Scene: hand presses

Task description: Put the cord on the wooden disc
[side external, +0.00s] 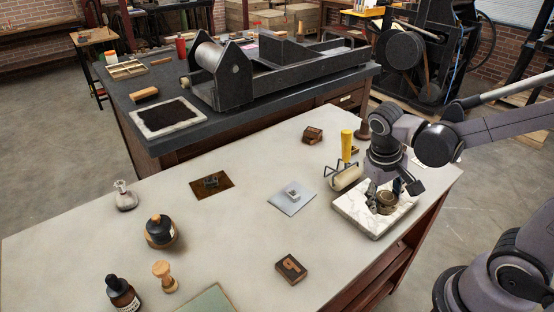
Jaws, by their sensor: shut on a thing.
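My gripper (384,192) points down over the white marble slab (356,213) at the right of the pale table. It is shut on a small brown, ring-like bundle, which looks like the cord (386,200). The fingers hide part of the bundle. I cannot tell whether it touches the slab or hangs just above it. I cannot make out the wooden disc for sure; it may be hidden under or behind the bundle and fingers.
A brayer with a yellow handle (346,145) stands beside the slab's back left corner. A wooden type block (291,268) lies in front. A grey plate (292,198), a brown plate (199,187) and bottles stand leftward. A proof press (225,75) occupies the rear bench. The table's middle is mostly clear.

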